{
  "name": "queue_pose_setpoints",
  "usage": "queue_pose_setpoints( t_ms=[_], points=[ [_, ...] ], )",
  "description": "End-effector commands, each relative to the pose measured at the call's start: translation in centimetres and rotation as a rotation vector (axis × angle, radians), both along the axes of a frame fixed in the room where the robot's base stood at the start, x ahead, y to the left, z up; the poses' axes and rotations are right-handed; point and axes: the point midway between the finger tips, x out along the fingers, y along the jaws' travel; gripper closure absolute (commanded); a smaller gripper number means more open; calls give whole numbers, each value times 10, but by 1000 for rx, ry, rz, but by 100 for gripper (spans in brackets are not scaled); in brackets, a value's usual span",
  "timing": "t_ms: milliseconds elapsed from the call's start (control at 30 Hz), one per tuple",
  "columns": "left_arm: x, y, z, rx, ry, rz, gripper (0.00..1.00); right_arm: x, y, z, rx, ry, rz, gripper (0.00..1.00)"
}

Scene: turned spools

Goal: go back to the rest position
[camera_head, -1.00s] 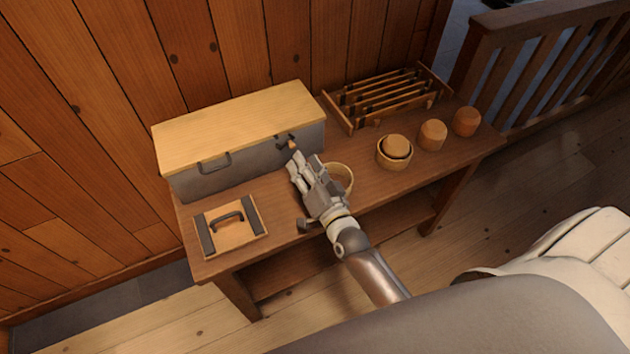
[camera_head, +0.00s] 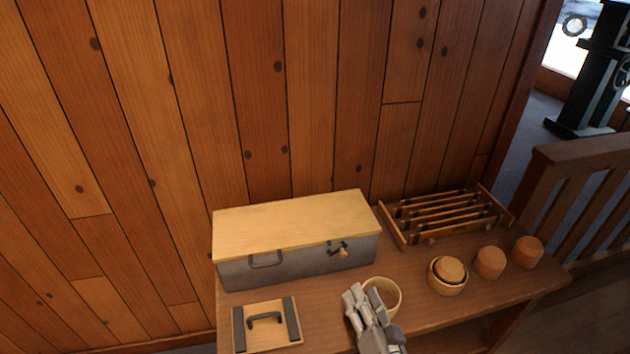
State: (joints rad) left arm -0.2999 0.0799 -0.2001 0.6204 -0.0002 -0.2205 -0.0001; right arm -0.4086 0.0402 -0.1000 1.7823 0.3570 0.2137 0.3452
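My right gripper (camera_head: 362,297) shows at the bottom, right of centre, with its fingers pointing up and away over the table (camera_head: 330,305). It is just left of a light round bowl (camera_head: 393,290) and overlaps it in the picture. I see nothing held in it, but I cannot tell how far apart its fingers are. The rest of my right arm is cut off by the lower edge. My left gripper is not in view.
A grey chest (camera_head: 300,265) with a pale lid stands at the back. A flat handled board (camera_head: 290,330) lies in front. A slatted rack (camera_head: 400,235), a nested bowl (camera_head: 445,289) and two brown spools (camera_head: 489,262) (camera_head: 528,252) stand right. Behind is a plank wall (camera_head: 240,120).

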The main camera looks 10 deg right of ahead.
Motion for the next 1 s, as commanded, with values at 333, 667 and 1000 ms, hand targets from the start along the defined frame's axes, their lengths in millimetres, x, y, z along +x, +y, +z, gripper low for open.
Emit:
queue_pose_setpoints(
  t_ms=[333,667,1000],
  points=[
    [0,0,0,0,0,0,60,-10,22,-12,-135,190,123,63],
    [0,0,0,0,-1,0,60,-67,35,-35,-426,578,329,63],
    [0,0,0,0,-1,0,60,-150,12,-37,-656,940,466,63]
  ],
)
